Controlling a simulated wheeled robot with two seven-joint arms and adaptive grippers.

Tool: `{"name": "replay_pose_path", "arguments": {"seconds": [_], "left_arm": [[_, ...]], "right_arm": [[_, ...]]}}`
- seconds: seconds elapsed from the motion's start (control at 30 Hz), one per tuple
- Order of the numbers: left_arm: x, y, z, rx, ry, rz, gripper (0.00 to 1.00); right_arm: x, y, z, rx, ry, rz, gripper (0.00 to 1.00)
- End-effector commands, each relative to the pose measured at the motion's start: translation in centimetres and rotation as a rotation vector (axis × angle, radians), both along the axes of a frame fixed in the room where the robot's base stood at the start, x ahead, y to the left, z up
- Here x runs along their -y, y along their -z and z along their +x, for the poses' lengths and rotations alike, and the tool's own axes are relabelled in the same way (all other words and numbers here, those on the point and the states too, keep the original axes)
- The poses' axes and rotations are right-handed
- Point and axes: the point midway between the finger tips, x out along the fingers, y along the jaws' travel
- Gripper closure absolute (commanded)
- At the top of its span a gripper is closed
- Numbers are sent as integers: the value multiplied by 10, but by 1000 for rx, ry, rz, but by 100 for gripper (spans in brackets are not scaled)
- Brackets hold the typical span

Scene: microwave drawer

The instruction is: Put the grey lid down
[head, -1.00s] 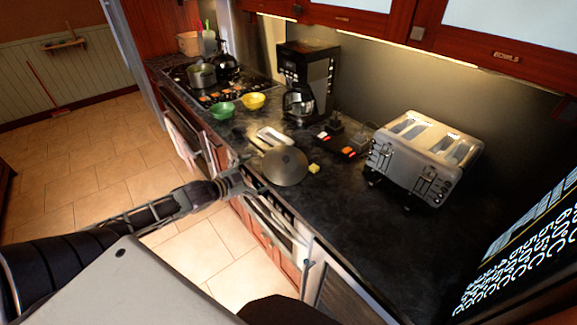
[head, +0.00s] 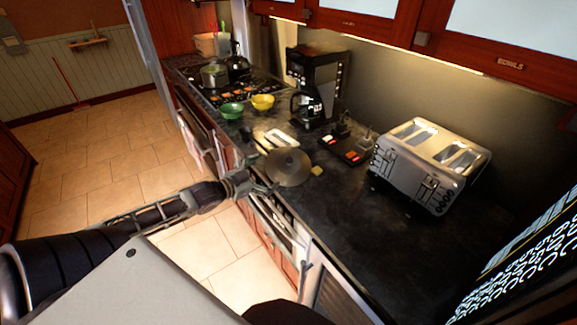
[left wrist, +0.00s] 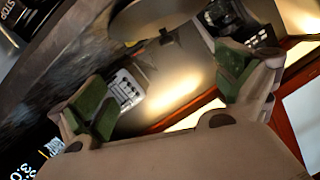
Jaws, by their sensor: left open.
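The grey lid (head: 288,167) is a round disc with a small knob. It appears to lie on the dark counter near its front edge; any gap under it is hard to judge. My left gripper (head: 262,187) is just left of and in front of the lid, over the counter's edge. It is open and empty. In the left wrist view the two green-padded fingers of my left gripper (left wrist: 165,80) are spread wide, and the lid (left wrist: 152,17) shows beyond them at the top. My right gripper is not in view.
A small yellow piece (head: 317,170) lies right of the lid. Behind are white items (head: 277,138), a black tray with red pieces (head: 345,150) and a coffee maker (head: 317,85). A toaster (head: 430,165) stands to the right. The counter (head: 350,215) in front of it is bare.

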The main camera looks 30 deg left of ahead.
Motion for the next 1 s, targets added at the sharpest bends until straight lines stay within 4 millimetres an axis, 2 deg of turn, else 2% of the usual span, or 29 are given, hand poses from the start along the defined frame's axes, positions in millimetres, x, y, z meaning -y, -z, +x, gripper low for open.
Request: {"name": "replay_pose_path", "arguments": {"seconds": [0.63, 1.0], "left_arm": [[1, -2, 1, -2, -4, -40, 0], [4, 1, 14, -1, -5, -40, 0]], "right_arm": [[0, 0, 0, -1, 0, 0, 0], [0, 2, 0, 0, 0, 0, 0]]}}
